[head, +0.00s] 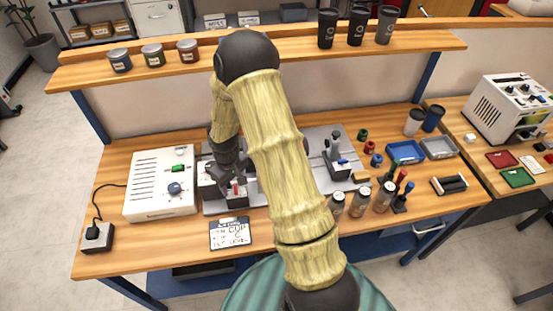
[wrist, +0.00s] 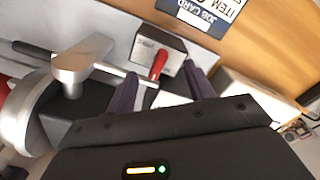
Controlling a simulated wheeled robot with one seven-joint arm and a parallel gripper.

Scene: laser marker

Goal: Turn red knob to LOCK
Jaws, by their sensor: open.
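The red knob (wrist: 159,64) is a slim red lever on the face of a small grey block (wrist: 147,43) in the wrist view. In the head view the knob (head: 236,187) is a small red spot below my wrist. My gripper (wrist: 163,82) is open, with its two dark purple fingers on either side of the knob's lower end in the picture. I cannot tell whether either finger touches it. Nothing is held. The lettering on the block is too small to read. In the head view my arm hides much of the fixture.
A metal clamp arm (wrist: 85,62) is close left of the fingers. A job card (head: 230,233) lies in front. Bottles (head: 360,201) and trays (head: 405,151) are to the right, and a shelf (head: 290,48) runs behind.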

